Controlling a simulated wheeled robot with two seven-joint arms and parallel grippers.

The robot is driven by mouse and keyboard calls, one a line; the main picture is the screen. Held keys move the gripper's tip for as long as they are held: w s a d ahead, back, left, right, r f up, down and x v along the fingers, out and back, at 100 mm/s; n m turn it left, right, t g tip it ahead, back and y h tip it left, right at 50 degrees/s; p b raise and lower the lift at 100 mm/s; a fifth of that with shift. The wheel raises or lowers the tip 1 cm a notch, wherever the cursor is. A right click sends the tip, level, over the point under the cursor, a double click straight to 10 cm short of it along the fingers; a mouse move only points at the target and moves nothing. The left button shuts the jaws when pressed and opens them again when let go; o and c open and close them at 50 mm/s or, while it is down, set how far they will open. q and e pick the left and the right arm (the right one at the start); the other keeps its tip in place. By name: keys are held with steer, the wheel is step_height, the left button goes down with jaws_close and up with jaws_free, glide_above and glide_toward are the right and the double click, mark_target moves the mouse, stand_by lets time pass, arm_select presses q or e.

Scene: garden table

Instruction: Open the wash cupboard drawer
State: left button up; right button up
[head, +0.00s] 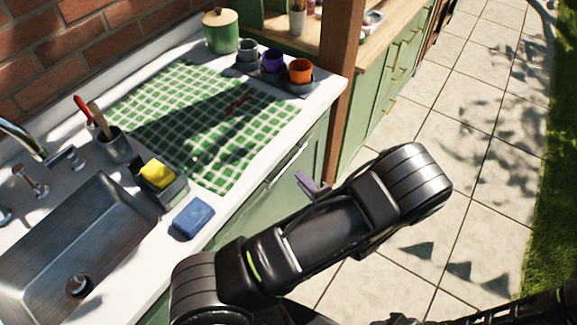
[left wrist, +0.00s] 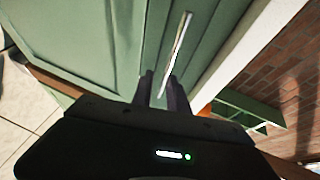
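The wash cupboard (head: 245,205) is green under a white counter. Its drawer front (left wrist: 155,40) fills the upper middle of the left wrist view, with a straight silver bar handle (left wrist: 180,43). The handle also shows in the head view (head: 287,165). My left gripper (head: 308,184) is at the cupboard's front, close to the handle's near end. In the left wrist view its two dark fingers (left wrist: 161,85) stand apart, and the handle's lower end shows between them. Contact cannot be told. My right arm enters at the bottom right; its gripper is mostly cut off.
On the counter are a sink (head: 85,250), a blue sponge (head: 193,217), a yellow sponge (head: 157,173), a green checked cloth (head: 200,115) and several small pots. A wooden post (head: 338,85) stands beyond the cupboard. The paving (head: 465,130) at right is clear.

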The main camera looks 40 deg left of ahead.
mark_target(289, 164)
arm_select(q)
steer(key=shift+s+r+y, duration=0.1)
steer(key=shift+r+y, duration=0.3)
steer(key=shift+r, duration=0.25)
steer(key=shift+a, duration=0.1)
steer(key=shift+p+x, duration=0.85)
steer(key=shift+x, duration=3.05)
steer(key=shift+s+f, duration=0.1)
steer(key=shift+f, duration=0.05)
steer(key=shift+c, duration=0.2)
jaws_close()
